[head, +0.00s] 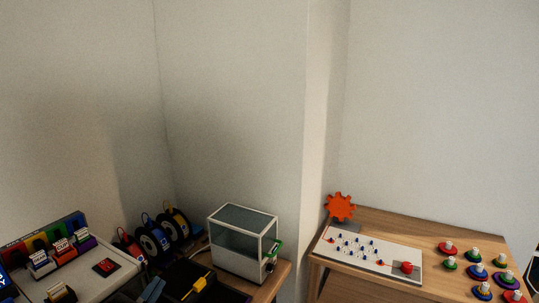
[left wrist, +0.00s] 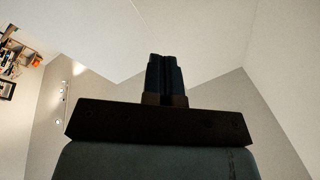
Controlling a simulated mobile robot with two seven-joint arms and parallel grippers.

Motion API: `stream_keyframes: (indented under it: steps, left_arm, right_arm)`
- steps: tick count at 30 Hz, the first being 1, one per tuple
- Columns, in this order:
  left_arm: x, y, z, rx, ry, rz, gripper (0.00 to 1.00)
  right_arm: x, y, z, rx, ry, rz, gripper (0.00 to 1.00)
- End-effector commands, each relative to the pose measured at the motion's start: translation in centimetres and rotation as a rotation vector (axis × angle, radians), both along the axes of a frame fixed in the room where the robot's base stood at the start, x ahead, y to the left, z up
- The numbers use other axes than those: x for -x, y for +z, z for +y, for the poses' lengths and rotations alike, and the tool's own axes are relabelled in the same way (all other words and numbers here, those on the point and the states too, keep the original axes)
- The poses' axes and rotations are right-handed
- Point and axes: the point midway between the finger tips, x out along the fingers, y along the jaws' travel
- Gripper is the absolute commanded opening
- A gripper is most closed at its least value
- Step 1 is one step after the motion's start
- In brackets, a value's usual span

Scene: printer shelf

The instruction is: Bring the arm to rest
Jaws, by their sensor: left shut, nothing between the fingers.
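My left gripper (left wrist: 167,75) shows in the left wrist view with its two dark fingers together, shut and empty. Behind the fingers are only pale wall and ceiling surfaces, and nothing touches them. In the head view, a small blue-grey shape at the bottom edge, left of centre, may be part of this gripper; too little shows to be sure. My right gripper is not seen in either view.
A glass-sided box (head: 240,243) and several spools (head: 155,240) stand at the lower left. A light panel (head: 75,280) holds coloured blocks. At right, a wooden table (head: 420,225) bears a white pegboard (head: 368,254), an orange gear (head: 340,206) and several coloured discs.

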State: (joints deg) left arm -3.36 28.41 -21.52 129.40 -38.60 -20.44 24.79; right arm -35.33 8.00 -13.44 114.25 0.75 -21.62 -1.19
Motion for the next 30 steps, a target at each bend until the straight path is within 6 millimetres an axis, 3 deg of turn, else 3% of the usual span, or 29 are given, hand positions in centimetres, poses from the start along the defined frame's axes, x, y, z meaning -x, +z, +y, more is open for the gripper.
stream_keyframes:
  steps: [3, 6, 12, 18, 27, 30]
  left_arm:
    - [2.5, -5.6, 3.2, 0.126, 0.226, 0.315, 0.00]
    - [5.9, -10.2, 4.9, 0.179, 0.359, 0.589, 0.00]
    - [12.4, -16.0, 5.9, 0.211, 0.464, 0.984, 0.00]
    - [17.9, -18.8, 5.6, 0.215, 0.487, 1.254, 0.00]
    - [24.2, -20.7, 4.8, 0.207, 0.464, 1.541, 0.00]
    - [23.0, -21.5, 4.5, 0.214, 0.444, 1.495, 0.00]
  right_arm:
    - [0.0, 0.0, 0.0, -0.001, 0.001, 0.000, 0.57]
    - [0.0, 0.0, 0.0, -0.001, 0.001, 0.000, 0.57]
    - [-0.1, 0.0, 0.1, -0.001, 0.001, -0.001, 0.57]
    - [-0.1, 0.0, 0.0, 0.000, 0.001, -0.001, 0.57]
    - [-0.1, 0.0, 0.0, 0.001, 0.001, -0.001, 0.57]
    - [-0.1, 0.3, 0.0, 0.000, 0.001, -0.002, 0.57]
